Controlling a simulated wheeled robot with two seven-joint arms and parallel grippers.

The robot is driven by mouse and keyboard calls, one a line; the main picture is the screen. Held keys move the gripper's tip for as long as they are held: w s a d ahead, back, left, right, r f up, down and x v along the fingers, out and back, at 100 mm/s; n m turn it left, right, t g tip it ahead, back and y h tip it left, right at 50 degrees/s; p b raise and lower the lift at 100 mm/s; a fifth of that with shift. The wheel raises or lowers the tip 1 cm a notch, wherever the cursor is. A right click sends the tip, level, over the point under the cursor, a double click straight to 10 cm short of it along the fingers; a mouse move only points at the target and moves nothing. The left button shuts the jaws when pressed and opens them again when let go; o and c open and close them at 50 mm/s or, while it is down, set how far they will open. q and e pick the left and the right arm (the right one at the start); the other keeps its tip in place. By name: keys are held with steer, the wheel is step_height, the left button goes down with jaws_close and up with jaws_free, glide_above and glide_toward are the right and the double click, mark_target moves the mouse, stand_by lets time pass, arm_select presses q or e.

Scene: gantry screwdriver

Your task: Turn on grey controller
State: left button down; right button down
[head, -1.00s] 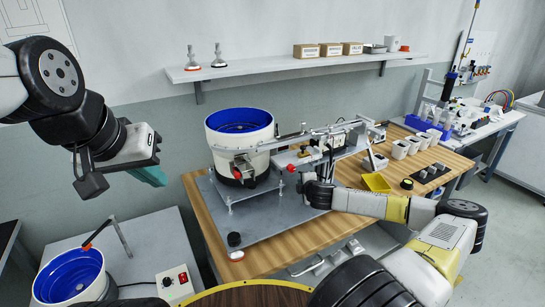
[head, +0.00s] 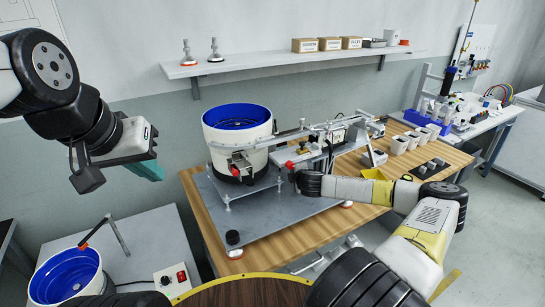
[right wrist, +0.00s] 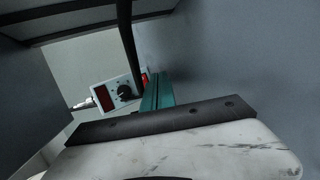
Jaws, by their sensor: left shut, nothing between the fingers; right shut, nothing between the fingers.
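A pale grey controller (right wrist: 118,94) shows in the right wrist view, with a dark red display (right wrist: 104,98), a black knob (right wrist: 125,93) and a red switch (right wrist: 145,78) at its right edge. My right gripper (right wrist: 158,90) is shut and empty, its teal fingertips beside the switch and overlapping it in the picture; I cannot tell whether they touch. In the head view the right gripper is hidden beyond my wrist, under the machine's rail. Another pale controller (head: 175,278) with a red switch stands at lower left. My left gripper (head: 150,171) is shut and empty above the left table.
A white feeder with a blue bowl (head: 238,120) stands on a metal plate on the wooden table (head: 215,235). A long rail (head: 300,135) runs over the area by my right wrist. A second blue bowl (head: 68,277) is at lower left. Grey walls close in around the right gripper.

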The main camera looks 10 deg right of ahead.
mark_target(286, 172)
steer(key=shift+w+a, duration=0.4)
steer(key=shift+w, duration=0.4)
steer(key=shift+w+a, duration=0.4)
steer(key=shift+w, duration=0.35)
steer(key=shift+w+a, duration=0.4)
steer(key=shift+w, duration=0.4)
steer(key=shift+w, duration=0.1)
steer(key=shift+w+a, duration=0.2)
steer(key=shift+w, duration=0.1)
steer(key=shift+w+a, duration=0.15)
steer(key=shift+w, duration=0.1)
stand_by(0.7)
steer(key=shift+s, duration=0.1)
steer(key=shift+s+d, duration=0.35)
steer(key=shift+s, duration=0.2)
steer(key=shift+s+d, duration=0.35)
steer(key=shift+s, duration=0.35)
steer(key=shift+s+d, duration=0.4)
steer(key=shift+s, duration=0.3)
steer(key=shift+s+d, duration=0.35)
steer(key=shift+s, duration=0.5)
